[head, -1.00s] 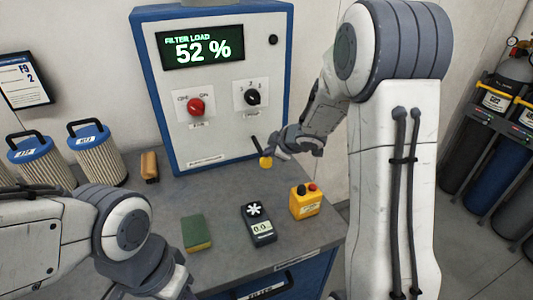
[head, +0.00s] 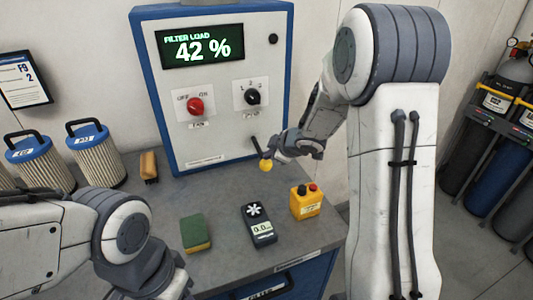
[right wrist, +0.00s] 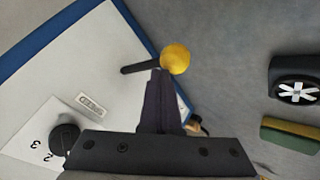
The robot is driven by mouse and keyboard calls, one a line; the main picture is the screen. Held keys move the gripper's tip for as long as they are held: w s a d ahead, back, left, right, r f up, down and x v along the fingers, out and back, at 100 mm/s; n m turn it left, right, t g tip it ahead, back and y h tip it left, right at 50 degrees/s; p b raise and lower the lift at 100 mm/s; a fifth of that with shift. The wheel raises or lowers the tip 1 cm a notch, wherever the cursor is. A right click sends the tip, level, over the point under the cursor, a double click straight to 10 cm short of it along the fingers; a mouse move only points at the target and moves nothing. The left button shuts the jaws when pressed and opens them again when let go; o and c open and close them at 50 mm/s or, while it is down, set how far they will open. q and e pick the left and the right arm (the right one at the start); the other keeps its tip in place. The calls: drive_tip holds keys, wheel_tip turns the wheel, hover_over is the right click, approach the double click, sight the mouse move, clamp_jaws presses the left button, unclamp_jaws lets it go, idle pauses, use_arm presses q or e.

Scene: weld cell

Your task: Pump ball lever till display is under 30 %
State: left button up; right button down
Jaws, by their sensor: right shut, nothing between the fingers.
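The ball lever, a black rod with a yellow ball (head: 265,165), sticks out low on the front of the blue and white filter cabinet (head: 225,133). The display (head: 202,47) reads FILTER LOAD 42 %. My right gripper (head: 271,153) is shut and empty, with its tips right at the rod and ball. In the right wrist view the shut fingers (right wrist: 160,76) point at the yellow ball (right wrist: 175,59), next to the rod; I cannot tell if they touch it. My left arm is at the lower left, and its gripper is not in view.
A red knob (head: 195,106) and a black knob (head: 253,97) are on the panel.

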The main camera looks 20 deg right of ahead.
drive_tip(key=shift+s+f+b, duration=0.1)
drive_tip(key=shift+f+b, duration=0.25)
drive_tip(key=shift+f, duration=0.2)
idle(0.8)
drive_tip(key=shift+r+p, duration=2.75)
drive_tip(key=shift+p, duration=0.1)
wheel_tip(320, 180, up, 5)
drive_tip(key=p, duration=0.5)
